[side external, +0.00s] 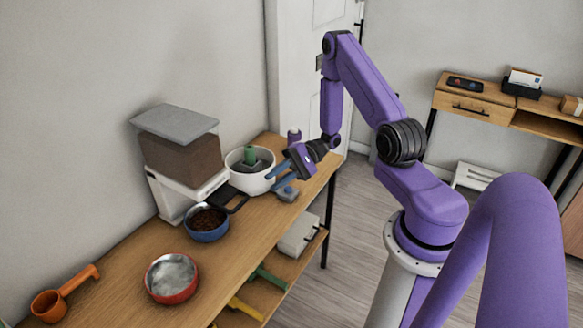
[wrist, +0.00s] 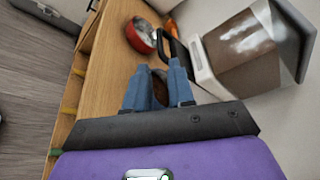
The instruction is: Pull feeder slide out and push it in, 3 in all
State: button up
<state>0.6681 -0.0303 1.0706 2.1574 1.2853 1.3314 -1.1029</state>
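The feeder (side external: 180,155) stands against the wall, with a grey lid, a brown-filled hopper and a white base. Its black slide handle (side external: 232,203) sticks out from the base beside the blue kibble bowl (side external: 206,224); I cannot tell how far out the slide is. The feeder also shows at the right of the wrist view (wrist: 240,48), with a black part, likely the handle (wrist: 181,50), beside it. My gripper (side external: 277,178) is open and empty, to the right of the handle and apart from it. Its blue fingers (wrist: 158,80) are spread; a dark thing is partly hidden between them.
A white round pot (side external: 238,180) with a green part stands right of the feeder. A red bowl (side external: 172,280) and orange scoop (side external: 48,306) are at the left. The counter's front strip is mostly clear.

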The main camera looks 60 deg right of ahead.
aim_at(247, 200)
jog(key=shift+v, duration=2.6)
jog(key=shift+d, duration=0.1)
jog(key=x, duration=1.7)
jog(key=shift+w+f, duration=0.1)
grip_shut()
